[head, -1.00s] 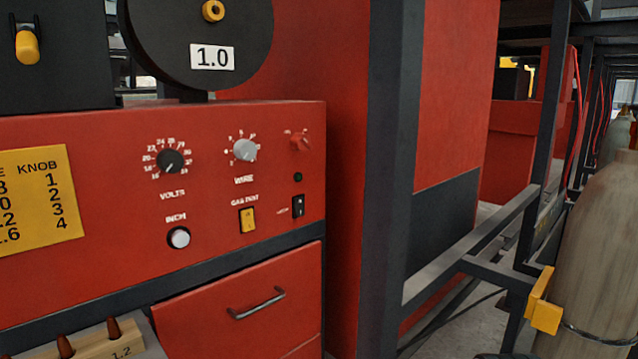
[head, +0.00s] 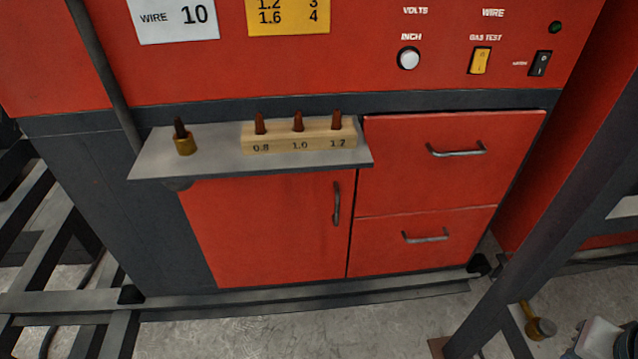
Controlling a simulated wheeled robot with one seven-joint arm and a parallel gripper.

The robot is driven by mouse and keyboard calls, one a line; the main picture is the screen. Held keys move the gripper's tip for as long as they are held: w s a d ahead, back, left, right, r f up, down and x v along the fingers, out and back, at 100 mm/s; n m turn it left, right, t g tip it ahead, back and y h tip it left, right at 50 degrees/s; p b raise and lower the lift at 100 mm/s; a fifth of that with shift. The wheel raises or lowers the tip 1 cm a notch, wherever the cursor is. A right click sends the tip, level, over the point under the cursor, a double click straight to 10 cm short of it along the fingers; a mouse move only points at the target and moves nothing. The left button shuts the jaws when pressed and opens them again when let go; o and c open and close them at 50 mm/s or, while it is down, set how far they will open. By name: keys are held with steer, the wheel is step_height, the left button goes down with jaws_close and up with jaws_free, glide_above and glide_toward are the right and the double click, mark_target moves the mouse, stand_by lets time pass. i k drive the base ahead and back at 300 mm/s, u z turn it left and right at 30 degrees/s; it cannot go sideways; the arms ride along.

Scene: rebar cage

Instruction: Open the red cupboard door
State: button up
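The red cupboard door (head: 265,235) is in the lower middle of the head view, below a small grey shelf. It looks shut, flush with the cabinet front. Its dark upright handle (head: 337,204) is near its right edge. The shelf hides the door's top edge. My gripper is not in view.
The grey shelf (head: 210,163) juts out above the door and carries a brass-based tip (head: 184,140) and a wooden block (head: 290,141) with three tips. Two red drawers (head: 450,155) are to the right, both shut. A dark frame post (head: 545,270) stands at the right. Concrete floor (head: 300,325) shows in front.

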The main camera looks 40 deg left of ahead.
mark_target(268, 229)
steer(key=u, duration=1.7)
steer(key=k, duration=0.3)
steer(key=u, duration=0.45)
steer(key=i, duration=0.7)
steer(key=u, duration=0.45)
